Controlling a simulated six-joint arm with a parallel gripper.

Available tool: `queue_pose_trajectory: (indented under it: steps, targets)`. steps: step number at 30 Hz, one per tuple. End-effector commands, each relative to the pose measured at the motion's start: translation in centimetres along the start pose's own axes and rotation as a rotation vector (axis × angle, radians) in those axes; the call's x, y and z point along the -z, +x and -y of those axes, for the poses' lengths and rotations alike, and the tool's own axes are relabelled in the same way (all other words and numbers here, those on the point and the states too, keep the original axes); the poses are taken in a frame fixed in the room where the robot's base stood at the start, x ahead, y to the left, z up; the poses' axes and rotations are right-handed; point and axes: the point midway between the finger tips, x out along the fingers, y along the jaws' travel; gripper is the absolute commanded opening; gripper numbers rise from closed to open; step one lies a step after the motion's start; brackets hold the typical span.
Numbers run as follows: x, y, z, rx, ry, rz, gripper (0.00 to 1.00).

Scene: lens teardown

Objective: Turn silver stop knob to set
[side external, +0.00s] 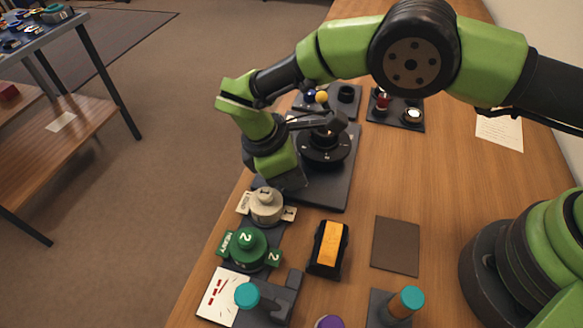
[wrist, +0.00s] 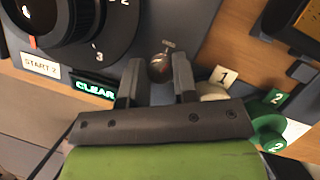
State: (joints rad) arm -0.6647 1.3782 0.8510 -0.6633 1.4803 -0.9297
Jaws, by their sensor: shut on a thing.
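The silver stop knob (wrist: 160,68) is a small round shiny knob with a short mark beside it, on the edge of the dark plate (wrist: 185,20). My gripper (wrist: 159,62) has one finger on each side of it and is shut on it. In the side external view my gripper (side external: 289,181) points down at the plate's near left corner, and the knob is hidden there. Which way the knob is set cannot be told.
A black numbered dial (wrist: 60,22) stands on the plate, with a START 2 label (wrist: 41,66) and a lit green CLEAR sign (wrist: 95,90) near it. A whitish weight (side external: 267,205) and a green weight (side external: 247,247) stand close in front. A black block with an orange top (side external: 328,248) is to the right.

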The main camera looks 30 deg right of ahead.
Motion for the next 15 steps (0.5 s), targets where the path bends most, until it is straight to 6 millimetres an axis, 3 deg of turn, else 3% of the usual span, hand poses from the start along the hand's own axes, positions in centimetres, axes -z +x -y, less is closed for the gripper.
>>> queue_pose_trajectory:
  steps: [15]
  targets:
    - [-0.08, -0.06, -0.19, 0.191, 0.457, 0.000, 0.03]
